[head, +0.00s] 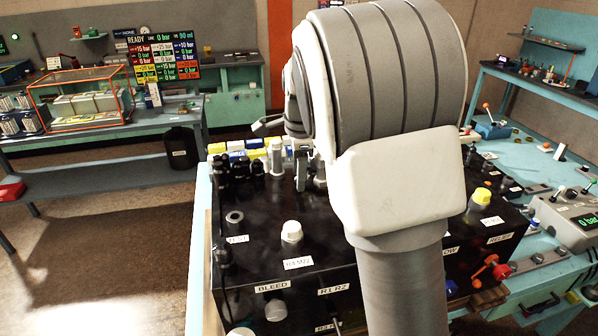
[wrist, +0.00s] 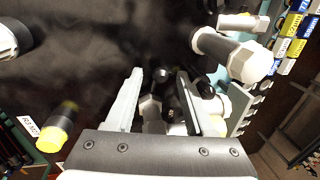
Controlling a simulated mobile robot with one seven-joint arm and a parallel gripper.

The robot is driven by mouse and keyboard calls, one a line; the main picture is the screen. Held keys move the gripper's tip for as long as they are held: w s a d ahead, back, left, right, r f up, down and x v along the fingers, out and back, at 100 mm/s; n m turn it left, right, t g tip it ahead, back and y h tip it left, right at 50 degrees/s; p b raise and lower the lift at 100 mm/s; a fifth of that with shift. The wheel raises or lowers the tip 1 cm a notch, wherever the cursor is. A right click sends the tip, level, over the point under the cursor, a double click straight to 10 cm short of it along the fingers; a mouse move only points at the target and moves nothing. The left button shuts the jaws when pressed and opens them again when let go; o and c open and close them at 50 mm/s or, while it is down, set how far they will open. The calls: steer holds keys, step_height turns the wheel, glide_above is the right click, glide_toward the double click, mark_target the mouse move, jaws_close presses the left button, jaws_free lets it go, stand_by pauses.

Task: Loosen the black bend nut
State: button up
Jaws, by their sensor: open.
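My gripper (wrist: 159,74) is open in the wrist view, its two pale fingers pointing toward the black block (wrist: 90,40). Between and beyond the fingers is a cluster of dark fittings (wrist: 180,98) and a pale hex nut (wrist: 150,106). I cannot tell which dark piece is the black bend nut, or whether a finger touches it. In the head view the block (head: 255,255) carries several black fittings (head: 240,172) at its back left. My own arm covers the block's middle and most of the gripper.
A grey fitting with a white hex end (wrist: 240,62) stands close right of the fingers. A yellow-capped fitting (wrist: 55,130) is at lower left. Floor at left (head: 110,235) is clear.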

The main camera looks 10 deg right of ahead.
mark_target(303, 197)
jaws_close()
stand_by(0.5)
steer(key=s+n, duration=0.1)
steer(key=n, duration=0.1)
steer(key=n+b, duration=0.1)
steer(key=n, duration=0.1)
steer(key=shift+s+y, duration=0.4)
steer(key=shift+s+d+n+g+y, duration=0.2)
steer(key=shift+s+n, duration=0.3)
steer(key=shift+n, duration=0.75)
steer(key=shift+s+d+n+g+y, duration=0.1)
steer(key=shift+s+d+n+y, duration=0.25)
steer(key=shift+n, duration=0.9)
steer(key=shift+s+a, duration=0.1)
steer(key=shift+s, duration=0.05)
jaws_free()
